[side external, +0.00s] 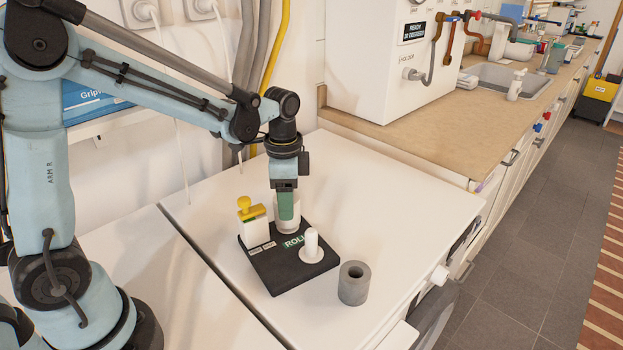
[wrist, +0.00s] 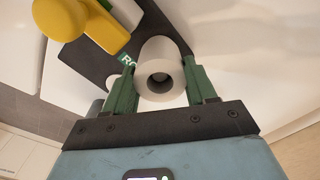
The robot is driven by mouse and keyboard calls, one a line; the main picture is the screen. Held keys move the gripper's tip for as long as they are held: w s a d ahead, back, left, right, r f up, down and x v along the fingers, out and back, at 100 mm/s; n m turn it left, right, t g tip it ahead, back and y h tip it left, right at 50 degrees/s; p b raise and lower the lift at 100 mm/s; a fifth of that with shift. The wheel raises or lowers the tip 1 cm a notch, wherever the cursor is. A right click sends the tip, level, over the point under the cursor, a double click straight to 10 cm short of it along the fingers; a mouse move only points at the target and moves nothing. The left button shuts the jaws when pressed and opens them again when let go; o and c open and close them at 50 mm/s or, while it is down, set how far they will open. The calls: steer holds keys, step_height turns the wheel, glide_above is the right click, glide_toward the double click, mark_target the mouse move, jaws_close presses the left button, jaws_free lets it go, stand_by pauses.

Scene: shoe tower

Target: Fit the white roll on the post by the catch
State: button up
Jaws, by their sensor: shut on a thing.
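The white roll (side external: 297,214) is upright between the green fingers of my gripper (side external: 286,206), which is shut on it. In the wrist view, the roll (wrist: 160,50) shows its open end and dark hole between both fingers (wrist: 158,68). The roll is at the far side of the black base, beside the catch; I cannot tell whether it touches the base. The short white post (side external: 311,244) stands bare on a round white foot, nearer the camera. The catch (side external: 254,224) is a white block with a yellow knob; its yellow part (wrist: 98,30) shows in the wrist view.
The black base (side external: 272,274) carries a green label. A grey hollow cylinder (side external: 354,283) stands on the white worktop (side external: 420,215) just right of the base. The worktop is clear to the right and behind. A white wall is behind the arm.

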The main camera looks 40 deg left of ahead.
steer(key=shift+f, duration=0.6)
steer(key=o, duration=1.3)
steer(key=shift+c, duration=0.2)
step_height(320, 180, up, 12)
steer(key=shift+f, duration=0.1)
step_height(320, 180, down, 12)
steer(key=shift+r, duration=0.25)
stand_by(0.7)
